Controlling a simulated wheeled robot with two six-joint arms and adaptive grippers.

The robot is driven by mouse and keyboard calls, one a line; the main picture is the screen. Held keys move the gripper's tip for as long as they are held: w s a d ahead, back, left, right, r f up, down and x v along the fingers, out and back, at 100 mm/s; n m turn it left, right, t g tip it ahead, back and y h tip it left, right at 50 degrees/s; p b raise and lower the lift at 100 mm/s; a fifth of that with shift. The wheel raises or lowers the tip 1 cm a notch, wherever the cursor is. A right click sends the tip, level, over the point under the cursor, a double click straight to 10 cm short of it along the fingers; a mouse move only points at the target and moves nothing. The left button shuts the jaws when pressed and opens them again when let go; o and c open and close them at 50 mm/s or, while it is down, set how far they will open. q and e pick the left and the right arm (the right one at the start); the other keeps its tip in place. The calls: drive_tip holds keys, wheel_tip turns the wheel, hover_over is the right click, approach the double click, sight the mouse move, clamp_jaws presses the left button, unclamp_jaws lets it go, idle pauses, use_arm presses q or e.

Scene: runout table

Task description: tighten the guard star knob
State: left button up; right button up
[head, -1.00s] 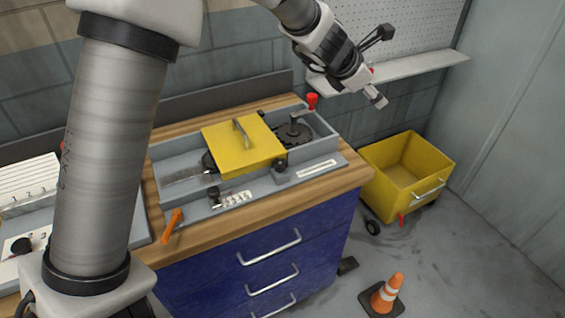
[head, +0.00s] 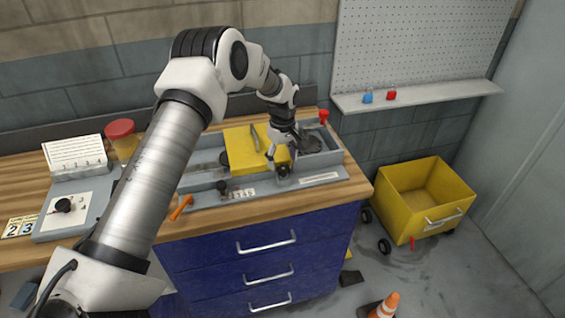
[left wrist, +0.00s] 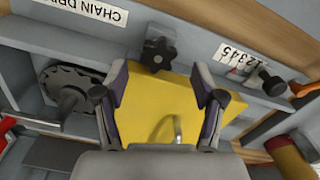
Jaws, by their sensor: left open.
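The black star knob (left wrist: 159,53) sits in front of the yellow guard (left wrist: 158,105), on the grey housing, in the left wrist view. In the head view the knob (head: 283,171) is at the guard's front right corner (head: 241,142). My left gripper (head: 284,153) is above the knob and the guard's right edge, pointing down. In the left wrist view its open fingers (left wrist: 161,82) stand to either side of the guard, with the knob beyond the tips and between their lines. The fingers do not touch the knob. My right gripper is out of view.
A toothed black wheel (left wrist: 75,88) with an upright post is left of the fingers. A red knob (head: 324,115) stands at the housing's back right. An orange handle (head: 181,207) lies at its front left. A yellow cart (head: 433,205) stands on the floor to the right.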

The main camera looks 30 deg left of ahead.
sight(283, 170)
use_arm(q)
drive_tip(key=shift+d+f+p, duration=0.15)
drive_tip(key=shift+d+f, duration=0.05)
drive_tip(key=shift+f, duration=0.35)
drive_tip(key=shift+d+f+p, duration=0.15)
drive_tip(key=shift+d+f, duration=0.05)
drive_tip(key=shift+f, duration=0.65)
drive_tip(key=shift+a, duration=0.15)
drive_tip(key=c, duration=1.1)
drive_tip(key=shift+c, duration=0.2)
